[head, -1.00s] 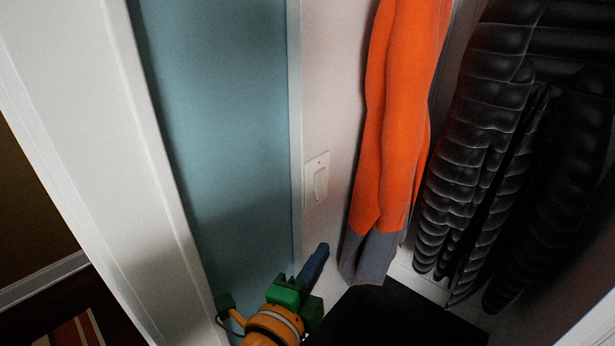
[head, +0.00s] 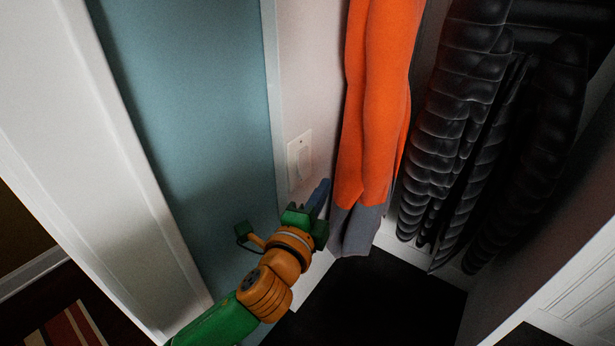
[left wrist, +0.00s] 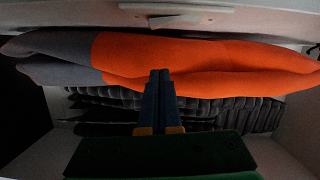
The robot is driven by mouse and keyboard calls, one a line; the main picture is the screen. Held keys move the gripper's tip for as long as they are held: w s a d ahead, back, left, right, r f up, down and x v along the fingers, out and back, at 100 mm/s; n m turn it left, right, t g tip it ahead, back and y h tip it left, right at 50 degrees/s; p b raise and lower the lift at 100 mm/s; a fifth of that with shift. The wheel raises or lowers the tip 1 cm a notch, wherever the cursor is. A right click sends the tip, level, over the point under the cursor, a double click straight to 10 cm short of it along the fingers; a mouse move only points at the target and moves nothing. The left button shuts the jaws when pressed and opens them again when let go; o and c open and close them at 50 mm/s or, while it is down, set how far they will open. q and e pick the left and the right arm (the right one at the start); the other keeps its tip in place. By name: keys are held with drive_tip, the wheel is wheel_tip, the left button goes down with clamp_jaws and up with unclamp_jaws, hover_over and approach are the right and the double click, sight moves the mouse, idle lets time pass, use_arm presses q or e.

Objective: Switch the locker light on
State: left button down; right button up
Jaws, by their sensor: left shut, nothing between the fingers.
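The light switch (head: 299,160) is a white plate with a rocker on the pale wall, left of the hanging orange garment. In the left wrist view the switch plate (left wrist: 176,7) shows at the top edge, partly cut off. My left gripper (head: 322,186) is shut and empty, its blue fingers just below and right of the switch in the head view. No contact with the switch can be made out. In the left wrist view its fingertips (left wrist: 160,73) show in front of the orange garment. I cannot tell the rocker's position. My right gripper is out of view.
An orange garment (head: 370,120) with grey ends hangs close right of my left gripper. Dark puffy jackets (head: 455,120) hang further right. A teal panel (head: 190,110) and a white frame (head: 75,130) stand to the left. The dark locker floor (head: 385,295) looks clear.

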sight(304, 163)
use_arm(q)
drive_tip(key=w+a, duration=0.1)
drive_tip(key=w+a+p, duration=0.1)
drive_tip(key=w+a, duration=0.1)
drive_tip(key=shift+w+f, duration=0.25)
drive_tip(key=shift+d, duration=0.1)
